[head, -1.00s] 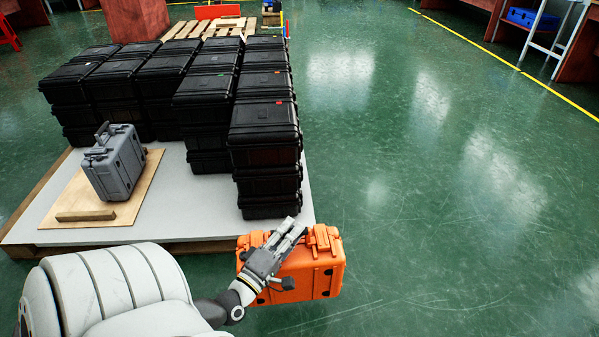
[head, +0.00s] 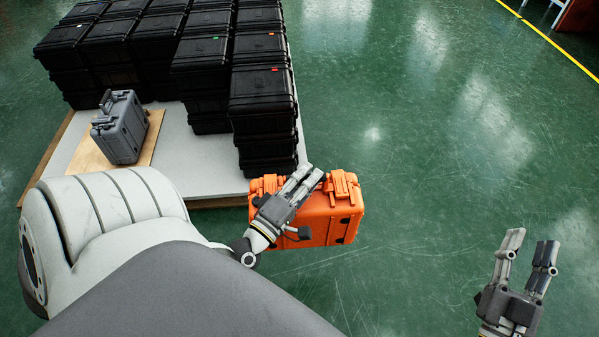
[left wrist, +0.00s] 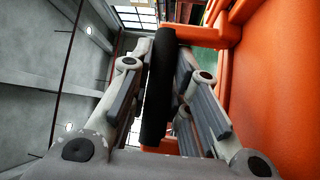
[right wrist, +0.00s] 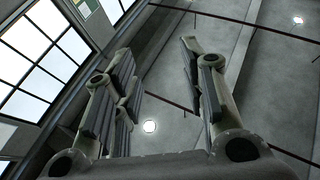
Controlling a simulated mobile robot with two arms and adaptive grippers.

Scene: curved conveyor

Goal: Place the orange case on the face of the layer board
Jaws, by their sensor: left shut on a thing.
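The orange case (head: 328,222) hangs from my left gripper (head: 302,180), in front of the right part of the pallet. In the left wrist view the fingers close around its dark handle bar (left wrist: 160,88), with the orange body (left wrist: 285,90) beside them. A pale grey board (head: 212,178) covers the pallet; a thinner plywood sheet (head: 90,160) lies on it. I cannot tell which is the layer board. My right gripper (head: 531,246) is open and empty over the floor; its spread fingers (right wrist: 155,80) also show in the right wrist view.
A grey case (head: 122,128) stands on the plywood sheet. Stacked black cases (head: 262,105) fill the back and right side of the board. Bare board shows between the grey case and the right-hand stack. Green floor (head: 420,130) is open to the right.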

